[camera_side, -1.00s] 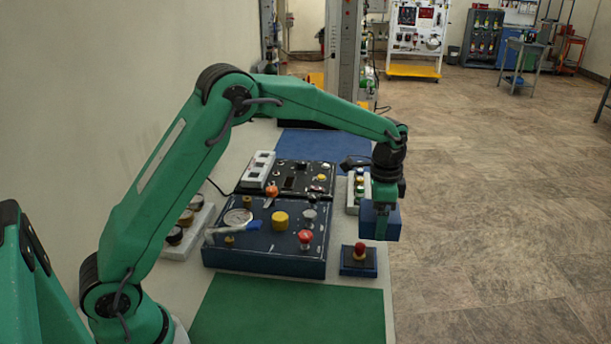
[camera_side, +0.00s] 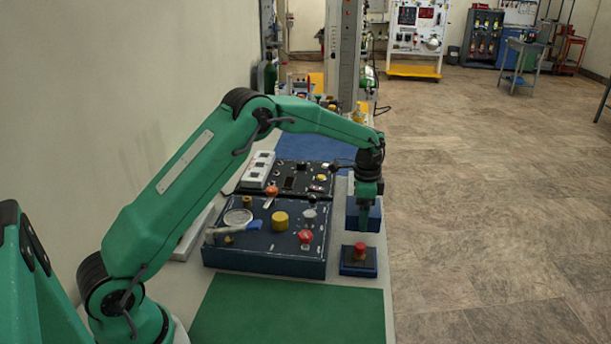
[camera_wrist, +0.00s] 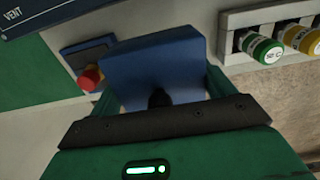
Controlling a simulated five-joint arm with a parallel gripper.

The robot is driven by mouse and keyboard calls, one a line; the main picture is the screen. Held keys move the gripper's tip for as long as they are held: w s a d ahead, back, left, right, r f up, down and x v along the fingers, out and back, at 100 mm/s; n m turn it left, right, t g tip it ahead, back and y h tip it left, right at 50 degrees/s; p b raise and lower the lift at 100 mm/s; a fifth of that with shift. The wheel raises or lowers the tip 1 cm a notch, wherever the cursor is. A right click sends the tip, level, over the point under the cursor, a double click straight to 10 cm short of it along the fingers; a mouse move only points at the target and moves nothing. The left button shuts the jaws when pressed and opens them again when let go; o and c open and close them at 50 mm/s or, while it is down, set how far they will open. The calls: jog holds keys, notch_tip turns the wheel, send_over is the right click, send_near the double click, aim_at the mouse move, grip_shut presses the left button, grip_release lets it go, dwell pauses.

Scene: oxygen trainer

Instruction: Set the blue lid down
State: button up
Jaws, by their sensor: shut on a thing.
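The blue lid (camera_side: 375,217) hangs at my gripper (camera_side: 365,222) near the bench's right edge, just behind the red-button box. My gripper is shut on the lid. In the wrist view the lid (camera_wrist: 150,65) is held between the fingers of my gripper (camera_wrist: 160,98) and looks slightly tilted in the picture. The lid's underside is hidden. I cannot tell whether it touches the bench.
A small blue box with a red button (camera_side: 359,252) stands in front of the lid. A dark blue panel (camera_side: 265,262) with knobs and a gauge lies to the left. The green mat (camera_side: 290,315) is clear. A rack with coloured caps (camera_wrist: 262,18) is close by.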

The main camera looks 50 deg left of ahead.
jog(key=shift+w+a+f, duration=0.35)
jog(key=shift+a+f, duration=0.1)
jog(key=shift+a, duration=0.25)
jog(key=shift+f, duration=0.1)
jog(key=shift+f, duration=1.9)
jog(key=shift+f, duration=0.15)
jog(key=o, duration=0.9)
notch_tip(320, 180, up, 12)
jog(key=shift+r, duration=0.15)
